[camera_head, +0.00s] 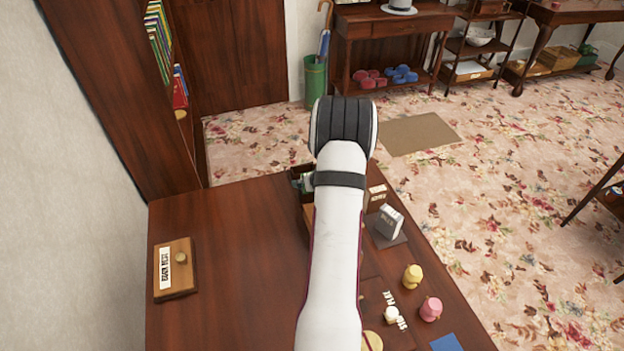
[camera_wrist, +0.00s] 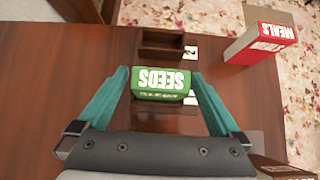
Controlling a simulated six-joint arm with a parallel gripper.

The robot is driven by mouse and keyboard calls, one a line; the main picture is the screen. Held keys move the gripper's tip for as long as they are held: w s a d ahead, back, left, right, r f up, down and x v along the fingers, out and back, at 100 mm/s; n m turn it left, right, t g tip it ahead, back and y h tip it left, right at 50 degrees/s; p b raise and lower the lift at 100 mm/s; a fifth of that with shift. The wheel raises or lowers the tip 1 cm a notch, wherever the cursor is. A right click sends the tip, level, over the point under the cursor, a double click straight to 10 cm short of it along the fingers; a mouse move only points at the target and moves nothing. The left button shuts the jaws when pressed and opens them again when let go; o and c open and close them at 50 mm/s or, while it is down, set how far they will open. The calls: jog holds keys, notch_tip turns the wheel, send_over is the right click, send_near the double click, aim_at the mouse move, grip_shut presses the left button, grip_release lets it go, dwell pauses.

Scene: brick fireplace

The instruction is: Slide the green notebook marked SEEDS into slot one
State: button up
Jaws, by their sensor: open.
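The green notebook (camera_wrist: 163,82) marked SEEDS is in the middle of the wrist view, its lettering upside down. My gripper (camera_wrist: 160,75) is open, with one teal finger on each side of the notebook and a gap showing at both sides. A dark wooden slotted holder (camera_wrist: 160,38) lies just beyond it, with a white label reading 2 at its right side. Another white label beside the notebook is partly hidden. I cannot tell whether the notebook sits inside a slot. In the head view my arm hides the gripper and most of the holder (camera_head: 297,172).
A red and white MEALS box (camera_wrist: 258,44) stands to the right of the holder. In the head view, a wooden plaque (camera_head: 186,285) lies at left, yellow (camera_head: 412,277) and pink (camera_head: 431,309) pieces at right. The desk's left-middle is clear.

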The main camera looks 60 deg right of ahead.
jog(key=v, duration=1.5)
jog(key=shift+s+a+r, duration=0.2)
jog(key=shift+r, duration=0.1)
